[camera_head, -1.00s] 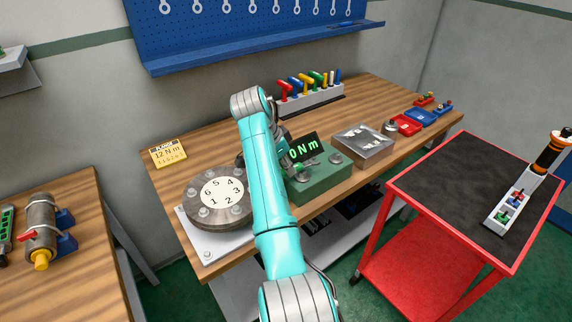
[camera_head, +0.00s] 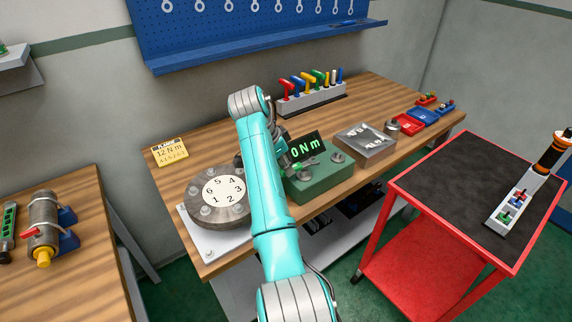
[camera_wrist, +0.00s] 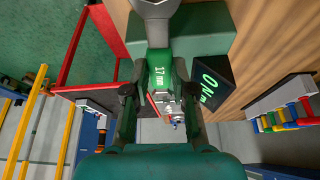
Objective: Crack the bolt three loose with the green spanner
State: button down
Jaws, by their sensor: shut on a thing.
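My gripper (camera_wrist: 158,95) is shut on the green spanner (camera_wrist: 158,70), marked 17 mm in the wrist view. The spanner's grey head points to the top of that view, over or beside the green tester block (camera_head: 322,182); contact cannot be told. In the head view my arm hides most of the gripper and spanner.
The tester's black display (camera_head: 305,146) reads 0 N m. A yellow 12 N m card (camera_head: 169,151) lies on the bench. A metal block (camera_head: 365,142), a rack of coloured tools (camera_head: 312,100) and small trays (camera_head: 408,123) stand behind. A red trolley (camera_head: 420,190) is at right.

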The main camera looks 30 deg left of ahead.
jog(key=shift+s+a, duration=0.3)
jog(key=shift+s, duration=0.3)
jog(key=shift+s+a, duration=0.3)
jog(key=shift+s, duration=0.25)
dwell(0.9)
dwell(0.3)
jog(key=shift+w+a+n, duration=0.15)
jog(key=shift+a+n, duration=0.15)
jog(key=shift+n, duration=0.3)
jog(key=shift+a+y, duration=0.1)
jog(key=shift+y, duration=0.2)
jog(key=shift+w+a+n, duration=0.15)
jog(key=shift+a+n, duration=0.1)
jog(key=shift+n, duration=0.35)
jog(key=shift+a+n+t+y, duration=0.3)
jog(key=shift+a+n+y, duration=0.1)
jog(key=shift+n, duration=0.2)
jog(key=shift+w, duration=0.1)
